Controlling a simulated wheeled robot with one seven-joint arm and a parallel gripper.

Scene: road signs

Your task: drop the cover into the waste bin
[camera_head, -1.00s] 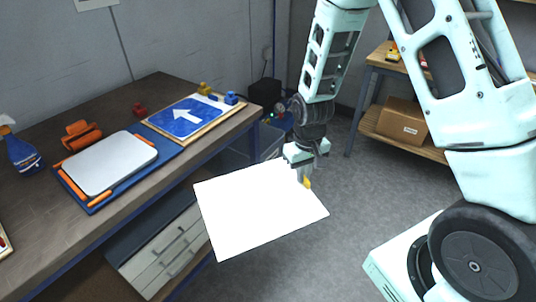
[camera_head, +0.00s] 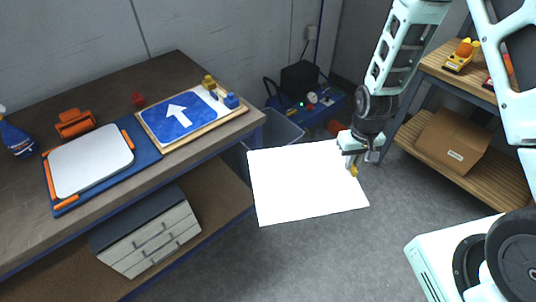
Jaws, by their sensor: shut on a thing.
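The cover is a thin white rectangular sheet (camera_head: 303,183) held out over the floor to the right of the workbench. My gripper (camera_head: 352,165) is shut on its right edge, near the upper right corner. The waste bin looks to be the grey-blue open container (camera_head: 284,128) on the floor past the bench's right end. It stands behind the sheet, which hides its lower part. The sheet is apart from the bin's visible rim in the picture; their distance in depth is hard to tell.
The workbench (camera_head: 60,108) holds a blue arrow sign (camera_head: 181,115), a white plate on a blue board (camera_head: 90,160) and an orange tool (camera_head: 74,123). A blue compressor (camera_head: 325,104) stands behind the bin. A shelf with a cardboard box (camera_head: 452,140) is at right. Floor at lower middle is clear.

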